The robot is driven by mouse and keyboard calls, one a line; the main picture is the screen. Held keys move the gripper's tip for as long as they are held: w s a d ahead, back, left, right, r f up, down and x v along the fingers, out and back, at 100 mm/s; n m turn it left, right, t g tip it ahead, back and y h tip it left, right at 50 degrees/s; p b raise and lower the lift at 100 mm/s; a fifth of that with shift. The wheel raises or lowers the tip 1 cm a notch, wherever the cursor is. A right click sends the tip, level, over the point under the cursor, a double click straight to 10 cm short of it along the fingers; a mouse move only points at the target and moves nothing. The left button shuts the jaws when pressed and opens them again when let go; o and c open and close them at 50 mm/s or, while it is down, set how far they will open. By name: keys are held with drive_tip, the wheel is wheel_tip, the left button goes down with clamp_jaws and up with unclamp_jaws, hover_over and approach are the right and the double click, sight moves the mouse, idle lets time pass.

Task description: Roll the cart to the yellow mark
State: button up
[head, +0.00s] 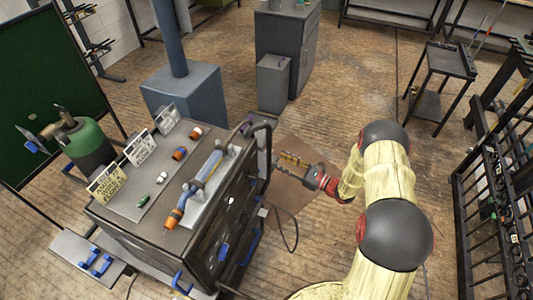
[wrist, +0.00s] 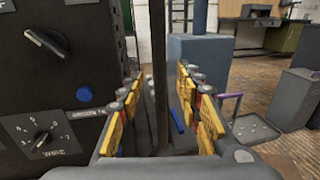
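The cart (head: 190,215) is a dark welding machine with a grey top, standing left of my arm in the head view. Its knobbed front panel (wrist: 50,80) fills the left of the wrist view. A black looped handle (head: 268,150) rises at its far right corner. My gripper (head: 283,158) is beside this handle, pointing at it. In the wrist view my gripper (wrist: 158,85) has its yellow-padded fingers apart. A dark upright bar (wrist: 158,60), seemingly the handle, shows between them, with gaps on both sides. I cannot make out a yellow mark on the floor.
A blue-grey pillar base (head: 182,95) stands close behind the cart. A grey bin (head: 272,84) and cabinet (head: 288,45) are further back. A black rack (head: 490,195) lines the right. A small dark trolley (head: 440,80) stands back right. Open wooden floor lies between.

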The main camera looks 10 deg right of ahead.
sight(269, 155)
drive_tip(key=b+x, duration=0.1)
drive_tip(key=x, duration=0.5)
drive_tip(key=shift+w+a, duration=0.25)
drive_tip(key=shift+w, duration=0.05)
drive_tip(key=shift+c, duration=0.8)
clamp_jaws()
